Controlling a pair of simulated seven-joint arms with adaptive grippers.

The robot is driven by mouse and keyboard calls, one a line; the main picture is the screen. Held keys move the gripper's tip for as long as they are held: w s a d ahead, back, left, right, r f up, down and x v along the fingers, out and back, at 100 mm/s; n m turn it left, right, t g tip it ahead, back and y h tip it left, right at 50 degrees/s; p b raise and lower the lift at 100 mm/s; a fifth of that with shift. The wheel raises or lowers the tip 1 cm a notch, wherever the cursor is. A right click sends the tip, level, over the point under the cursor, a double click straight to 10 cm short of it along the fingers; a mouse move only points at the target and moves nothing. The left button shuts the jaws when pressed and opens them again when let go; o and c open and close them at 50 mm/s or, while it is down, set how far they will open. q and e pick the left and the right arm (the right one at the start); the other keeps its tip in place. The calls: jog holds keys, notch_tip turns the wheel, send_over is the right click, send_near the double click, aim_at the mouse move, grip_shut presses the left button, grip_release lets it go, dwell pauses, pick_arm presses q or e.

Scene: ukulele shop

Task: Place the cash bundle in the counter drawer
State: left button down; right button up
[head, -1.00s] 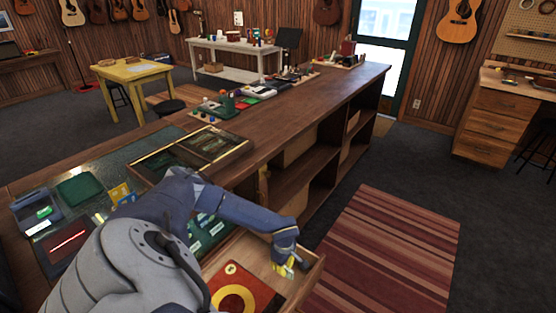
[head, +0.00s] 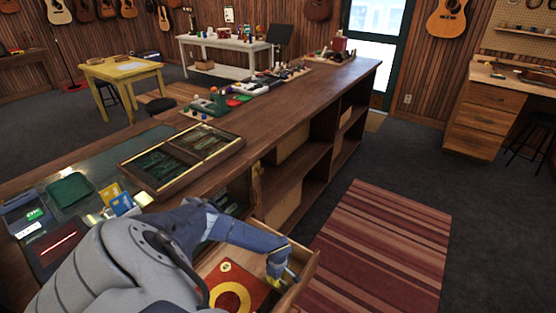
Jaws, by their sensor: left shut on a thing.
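The counter drawer (head: 307,265) is pulled open at the bottom centre. A red-orange flat item with a yellow ring (head: 230,294) lies in it. My left gripper (head: 290,272) is over the drawer's right part, close to its front panel, pointing down. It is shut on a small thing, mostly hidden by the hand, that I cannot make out. I cannot pick out the cash bundle for certain. My right gripper is not in view.
The long wooden counter (head: 290,100) runs to the back, with a framed glass-topped case (head: 180,160), a green tray (head: 70,189) and a dark box (head: 28,212) on it. A striped rug (head: 385,245) lies on the open floor to the right.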

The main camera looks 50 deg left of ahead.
pick_arm(q)
jog(key=shift+f, duration=0.3)
jog(key=shift+f, duration=0.1)
jog(key=c, duration=1.6)
grip_release()
jog(key=shift+o, duration=0.2)
notch_tip(320, 180, up, 12)
jog(key=shift+r, duration=0.15)
